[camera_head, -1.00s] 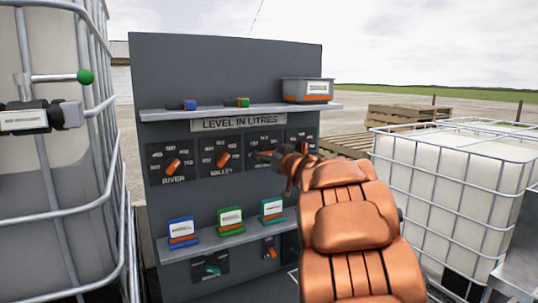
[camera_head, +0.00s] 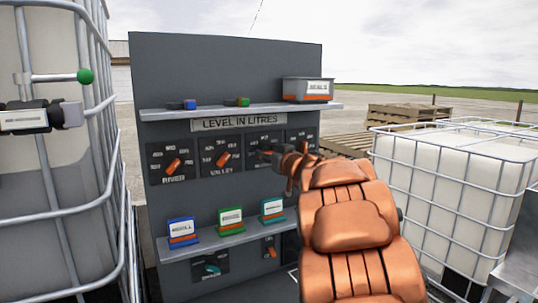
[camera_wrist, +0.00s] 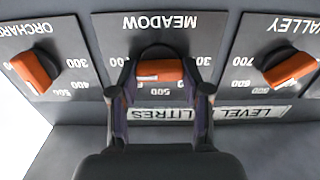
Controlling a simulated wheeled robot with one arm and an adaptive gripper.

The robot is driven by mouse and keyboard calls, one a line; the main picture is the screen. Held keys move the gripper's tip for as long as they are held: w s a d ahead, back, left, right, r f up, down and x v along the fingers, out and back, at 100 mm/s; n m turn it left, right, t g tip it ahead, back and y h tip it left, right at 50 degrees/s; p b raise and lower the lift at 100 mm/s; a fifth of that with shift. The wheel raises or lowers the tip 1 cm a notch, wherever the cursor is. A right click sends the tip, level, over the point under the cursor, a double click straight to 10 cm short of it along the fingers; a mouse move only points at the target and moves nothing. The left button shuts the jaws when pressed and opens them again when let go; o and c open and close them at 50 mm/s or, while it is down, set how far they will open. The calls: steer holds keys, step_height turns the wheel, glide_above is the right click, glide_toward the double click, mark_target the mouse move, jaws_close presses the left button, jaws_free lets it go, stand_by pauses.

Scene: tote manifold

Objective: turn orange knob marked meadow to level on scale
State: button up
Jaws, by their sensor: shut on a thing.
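The orange meadow knob (camera_wrist: 158,69) sits on a dark plate lettered MEADOW (camera_wrist: 160,22), upside down in the wrist view. Its bar lies about level across the plate, with 500 below it. Other scale numbers are partly covered by my fingers, and I cannot tell which number it points to. My gripper (camera_wrist: 160,78) is shut on the knob, one finger at each end of the bar.
The orchard knob (camera_wrist: 35,70) and valley knob (camera_wrist: 289,69) flank it closely. The river knob (camera_head: 173,166) is farther left. A shelf (camera_head: 240,112) juts out above, and a lower shelf (camera_head: 215,241) carries several small labelled stands. Caged totes stand left (camera_head: 30,210) and right (camera_head: 455,175).

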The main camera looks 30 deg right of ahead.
steer(key=shift+a+f+n+b, duration=0.1)
steer(key=shift+n+b, duration=0.4)
steer(key=shift+n, duration=3.7)
steer(key=o, duration=1.2)
steer(key=shift+c, duration=0.2)
steer(key=shift+s, duration=0.1)
steer(key=s+a, duration=0.1)
steer(key=s, duration=1)
steer(key=shift+s, duration=0.35)
